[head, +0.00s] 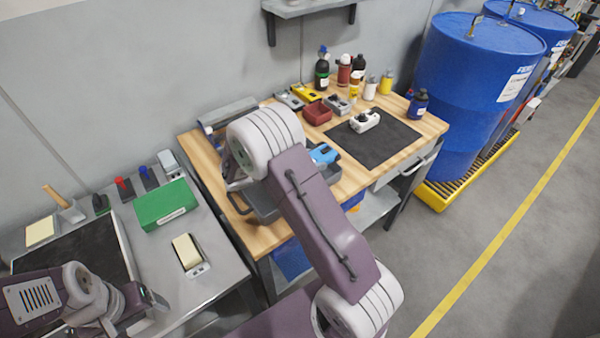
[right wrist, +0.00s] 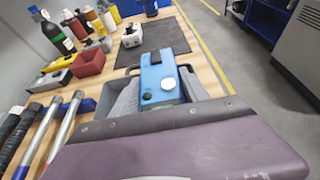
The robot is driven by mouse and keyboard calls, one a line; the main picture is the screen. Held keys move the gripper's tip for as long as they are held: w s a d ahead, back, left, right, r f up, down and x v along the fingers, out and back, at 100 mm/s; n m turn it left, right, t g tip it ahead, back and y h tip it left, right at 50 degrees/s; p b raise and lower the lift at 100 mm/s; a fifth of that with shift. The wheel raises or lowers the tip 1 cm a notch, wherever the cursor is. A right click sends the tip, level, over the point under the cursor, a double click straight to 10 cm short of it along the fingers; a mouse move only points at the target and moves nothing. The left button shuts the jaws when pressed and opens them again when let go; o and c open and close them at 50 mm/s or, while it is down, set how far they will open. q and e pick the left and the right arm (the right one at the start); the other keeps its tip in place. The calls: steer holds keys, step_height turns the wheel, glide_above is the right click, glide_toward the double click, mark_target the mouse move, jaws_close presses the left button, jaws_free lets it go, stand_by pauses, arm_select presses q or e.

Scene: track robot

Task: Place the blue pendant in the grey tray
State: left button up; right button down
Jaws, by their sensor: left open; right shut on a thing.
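The blue pendant (right wrist: 160,75) has a white round knob and a black button. My right gripper (right wrist: 158,92) is shut on it, with grey fingers on both sides. In the head view the pendant (head: 323,154) shows beside my right arm, which hides that gripper. The grey tray (head: 262,205) stands on the wooden bench, mostly covered by my arm. In the right wrist view the tray's wall (right wrist: 104,96) shows around the fingers, and the pendant overlaps its far side. I cannot tell whether they touch. My left gripper (head: 150,303) is open and empty over the left bench.
A black mat (head: 385,150) with a white device (head: 365,121) lies right of the tray. A red bin (head: 317,112) and several bottles stand behind. Tools (right wrist: 45,135) lie left of the tray. A green box (head: 166,205) sits on the left metal bench.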

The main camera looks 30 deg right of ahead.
steer(key=shift+w+a+f, duration=0.65)
steer(key=shift+w+f, duration=0.05)
steer(key=shift+w, duration=0.1)
steer(key=shift+f, duration=2)
steer(key=shift+b, duration=0.3)
steer(key=c, duration=0.6)
jaws_free()
steer(key=shift+f, duration=0.15)
